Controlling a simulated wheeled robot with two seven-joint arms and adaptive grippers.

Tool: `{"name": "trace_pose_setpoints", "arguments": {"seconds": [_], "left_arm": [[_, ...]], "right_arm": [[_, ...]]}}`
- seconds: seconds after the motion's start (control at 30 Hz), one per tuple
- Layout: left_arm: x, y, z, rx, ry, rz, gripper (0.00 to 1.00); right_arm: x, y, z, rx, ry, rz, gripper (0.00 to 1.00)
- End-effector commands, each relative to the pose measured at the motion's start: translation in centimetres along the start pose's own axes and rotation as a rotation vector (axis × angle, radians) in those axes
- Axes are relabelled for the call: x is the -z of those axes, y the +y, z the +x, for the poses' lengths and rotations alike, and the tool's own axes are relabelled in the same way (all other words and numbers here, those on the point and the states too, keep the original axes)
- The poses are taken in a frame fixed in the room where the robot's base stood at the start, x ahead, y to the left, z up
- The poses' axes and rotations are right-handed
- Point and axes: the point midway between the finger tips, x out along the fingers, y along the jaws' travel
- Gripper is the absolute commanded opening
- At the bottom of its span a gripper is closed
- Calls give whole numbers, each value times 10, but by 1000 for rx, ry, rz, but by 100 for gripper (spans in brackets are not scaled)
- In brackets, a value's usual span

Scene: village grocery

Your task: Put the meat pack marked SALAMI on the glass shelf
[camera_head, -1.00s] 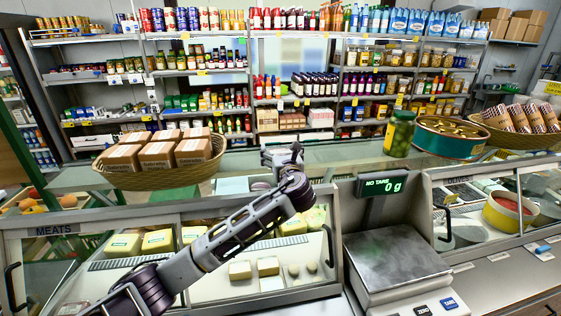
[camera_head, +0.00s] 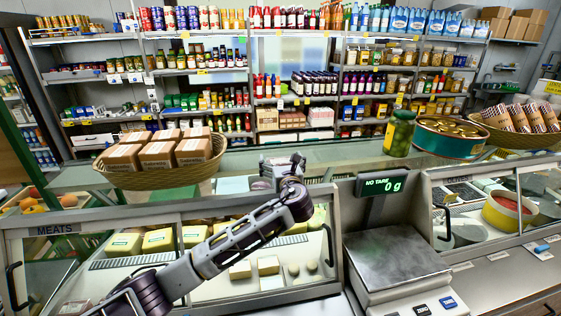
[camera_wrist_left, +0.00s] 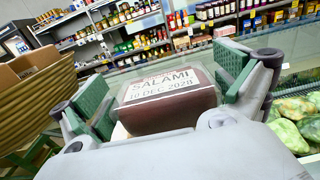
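The meat pack marked SALAMI (camera_wrist_left: 168,98) shows in the left wrist view, dark red-brown with a pale printed label. The glass shelf (camera_head: 345,158) runs along the top of the counter. Whether the pack touches the glass cannot be seen. My right gripper is out of view.
A wicker basket of brown boxes (camera_head: 165,181) stands left of the gripper. A jar of green pickles (camera_head: 399,134) and a round green tin (camera_head: 450,138) stand to the right. A scale (camera_head: 396,260) is at front. The glass between gripper and jar looks clear.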

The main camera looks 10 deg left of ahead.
Motion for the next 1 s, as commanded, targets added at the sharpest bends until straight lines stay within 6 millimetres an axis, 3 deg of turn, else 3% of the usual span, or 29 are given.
{"name": "trace_pose_setpoints", "arguments": {"seconds": [0.53,1.0], "left_arm": [[-2,0,-7,1,0,-1,100],[-2,0,-61,2,0,-2,100]], "right_arm": [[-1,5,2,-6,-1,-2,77],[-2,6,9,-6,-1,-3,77]]}}
